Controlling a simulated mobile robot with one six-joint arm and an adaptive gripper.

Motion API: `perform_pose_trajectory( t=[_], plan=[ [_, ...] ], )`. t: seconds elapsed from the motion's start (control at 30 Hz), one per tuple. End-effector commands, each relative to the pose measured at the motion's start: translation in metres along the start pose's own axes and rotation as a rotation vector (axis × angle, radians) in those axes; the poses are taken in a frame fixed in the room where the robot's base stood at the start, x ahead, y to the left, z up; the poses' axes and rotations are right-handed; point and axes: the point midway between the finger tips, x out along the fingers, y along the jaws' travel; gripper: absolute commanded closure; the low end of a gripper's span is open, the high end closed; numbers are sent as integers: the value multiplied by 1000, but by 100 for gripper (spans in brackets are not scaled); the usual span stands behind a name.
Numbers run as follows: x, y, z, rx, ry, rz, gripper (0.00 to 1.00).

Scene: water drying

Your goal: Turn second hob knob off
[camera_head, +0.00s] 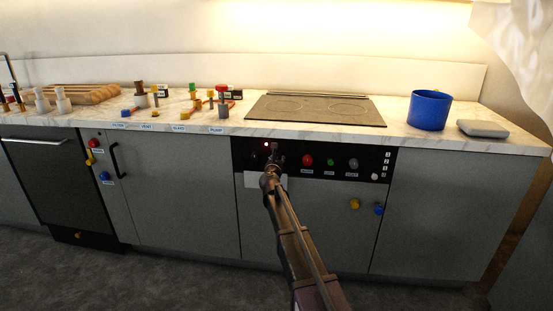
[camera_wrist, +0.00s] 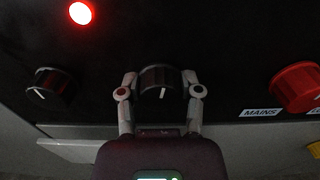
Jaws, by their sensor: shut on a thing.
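The second hob knob (camera_wrist: 157,83) is black and round with a white pointer line that points down and slightly right in the wrist view. My gripper (camera_wrist: 160,92) has one finger on each side of this knob and is shut on it. In the head view my gripper (camera_head: 274,164) is at the left part of the black control panel (camera_head: 240,158), where it mostly hides the knob. A red light (camera_wrist: 80,13) glows above and between the two knobs.
A red MAINS knob (camera_wrist: 297,87) is to the right of the gripper. Further right on the panel are a green button (camera_head: 329,162) and a grey knob (camera_head: 353,163). The hob (camera_head: 316,107) and a blue pot (camera_head: 429,110) stand on the counter above. The floor in front is clear.

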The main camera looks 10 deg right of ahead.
Motion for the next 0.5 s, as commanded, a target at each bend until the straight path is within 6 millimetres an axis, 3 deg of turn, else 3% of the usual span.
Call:
perform_pose_trajectory(
  t=[0.5],
  plan=[
    [2, 2, 1, -200, -1, 3, 100]
  ],
)
